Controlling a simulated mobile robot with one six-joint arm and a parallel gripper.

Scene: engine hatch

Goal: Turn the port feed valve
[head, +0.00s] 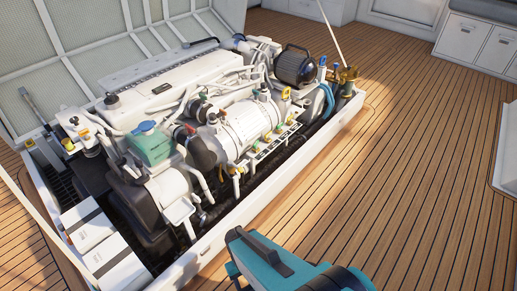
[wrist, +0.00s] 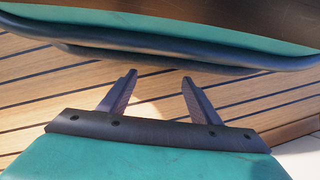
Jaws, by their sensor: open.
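A row of small valves (head: 268,138) with green, orange and yellow parts sits along the near side of the white engine (head: 165,85) in the head view. They are too small to tell which one is the port feed valve or how its handle is turned. My gripper (wrist: 159,78) is open and empty in the wrist view, its two dark fingers apart over teak planks. No valve shows in the wrist view. In the head view my teal arm is at the bottom edge, over the deck and well apart from the valves; its fingers cannot be made out there.
The engine stands in a hatch with a raised white rim (head: 272,185). Pipes, a dark round housing (head: 294,66) and a teal tank (head: 150,144) crowd the valves. White boxes (head: 115,262) are at lower left. The teak deck (head: 415,170) to the right is clear.

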